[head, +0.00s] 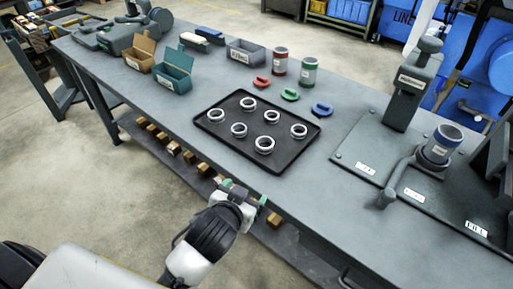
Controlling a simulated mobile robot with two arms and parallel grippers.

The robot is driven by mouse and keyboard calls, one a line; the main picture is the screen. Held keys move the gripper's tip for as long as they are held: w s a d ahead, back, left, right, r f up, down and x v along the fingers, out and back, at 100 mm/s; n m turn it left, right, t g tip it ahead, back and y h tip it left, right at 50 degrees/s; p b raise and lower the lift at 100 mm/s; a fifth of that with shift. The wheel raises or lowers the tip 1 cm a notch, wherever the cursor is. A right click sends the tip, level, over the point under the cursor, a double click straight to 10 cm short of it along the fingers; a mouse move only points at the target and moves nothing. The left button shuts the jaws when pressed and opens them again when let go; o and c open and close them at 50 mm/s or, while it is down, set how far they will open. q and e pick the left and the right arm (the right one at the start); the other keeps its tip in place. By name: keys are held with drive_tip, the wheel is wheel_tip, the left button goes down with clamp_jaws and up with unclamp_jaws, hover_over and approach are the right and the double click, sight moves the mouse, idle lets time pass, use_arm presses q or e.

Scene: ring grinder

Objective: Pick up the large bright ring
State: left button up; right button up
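Several metallic rings lie on a black tray (290,152) on the workbench. The ring nearest the bench's front edge (258,149) looks bright and among the largest, but size differences are hard to judge. Other rings lie at the tray's back (242,103), left (210,117) and right (293,132), with more in the middle (233,132). My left gripper (244,192) is in front of the bench edge, below and apart from the tray. Its green-tipped fingers are spread, with nothing seen between them. My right gripper is out of view.
Behind the tray lie red, green and blue pieces (290,95) and two cups (280,62). Open boxes (172,77) and a grey bin (245,53) stand at the back left. A press (408,92) and a handled fixture (438,150) stand right. The bench front-left of the tray is clear.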

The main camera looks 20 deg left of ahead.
use_arm(q)
drive_tip(key=w+d+r+m+t+h, duration=0.4)
drive_tip(key=d+r+h, duration=0.15)
drive_tip(key=r, duration=0.35)
drive_tip(key=w+d+r+m+t+h, duration=0.3)
drive_tip(key=d+r+m+h, duration=0.15)
drive_tip(key=d+r, duration=0.3)
drive_tip(key=s+d+r+m+g+h, duration=0.35)
drive_tip(key=d+m+g+h, duration=0.5)
drive_tip(key=m+h, duration=0.3)
drive_tip(key=m+g+y, duration=0.6)
drive_tip(key=g+y, duration=0.2)
drive_tip(key=y, duration=1.6)
approach(264, 146)
drive_tip(key=shift+w+a+f+p, duration=0.2)
drive_tip(key=shift+f+p, duration=0.2)
drive_tip(key=shift+f, duration=0.05)
drive_tip(key=shift+p+x, duration=0.7)
drive_tip(key=shift+x, duration=2.15)
drive_tip(key=c, duration=1.1)
